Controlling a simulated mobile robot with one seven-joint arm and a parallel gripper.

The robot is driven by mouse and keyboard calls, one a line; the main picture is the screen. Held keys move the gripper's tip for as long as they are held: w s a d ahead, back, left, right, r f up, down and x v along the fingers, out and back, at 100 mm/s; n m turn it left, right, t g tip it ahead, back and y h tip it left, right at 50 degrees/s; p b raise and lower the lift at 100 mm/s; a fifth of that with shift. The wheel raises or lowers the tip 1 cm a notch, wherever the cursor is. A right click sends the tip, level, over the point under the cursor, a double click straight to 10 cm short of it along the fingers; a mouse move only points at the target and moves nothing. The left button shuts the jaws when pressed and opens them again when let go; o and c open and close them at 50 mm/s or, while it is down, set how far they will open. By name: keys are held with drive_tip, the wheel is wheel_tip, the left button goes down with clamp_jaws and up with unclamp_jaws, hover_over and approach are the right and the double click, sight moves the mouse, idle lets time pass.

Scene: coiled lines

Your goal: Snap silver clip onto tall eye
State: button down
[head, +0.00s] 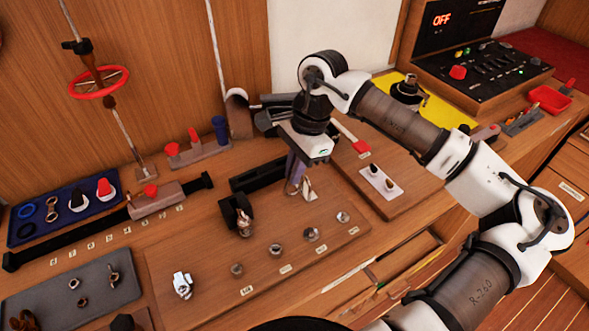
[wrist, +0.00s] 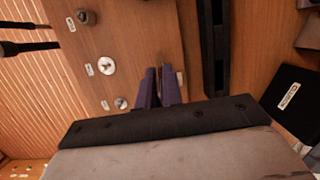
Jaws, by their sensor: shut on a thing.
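My gripper (head: 294,183) points down over the wooden board, its purple fingers closed. In the wrist view the fingers (wrist: 157,88) are close together. A small silvery thing, seemingly the silver clip (head: 291,189), shows at the fingertips in the head view; most of it is hidden. A pale upright piece (head: 307,188) stands just right of the fingers; it also shows in the wrist view (wrist: 180,79). I cannot tell whether it is the tall eye or whether it touches the clip.
Several small round metal fittings (head: 312,234) with labels line the front of the board (head: 205,262). A black block with a metal piece (head: 238,212) stands left of my gripper. A long black rail (wrist: 213,60) lies behind. A white fitting (head: 182,285) sits at the front left.

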sight(307, 178)
drive_tip(key=shift+w+d+f+b, duration=0.2)
drive_tip(key=shift+w+d+b, duration=0.2)
drive_tip(key=shift+d, duration=0.15)
drive_tip(key=shift+w+d+f+b, duration=0.15)
drive_tip(key=shift+w+d+b, duration=0.15)
drive_tip(key=shift+d, duration=0.25)
idle(0.6)
drive_tip(key=shift+w+d, duration=0.1)
drive_tip(key=shift+d, duration=0.1)
drive_tip(key=shift+w+d+r, duration=0.15)
drive_tip(key=shift+w+d, duration=0.05)
drive_tip(key=shift+d, duration=0.05)
drive_tip(key=shift+r, duration=1.15)
idle(0.5)
drive_tip(key=c, duration=1.5)
unclamp_jaws()
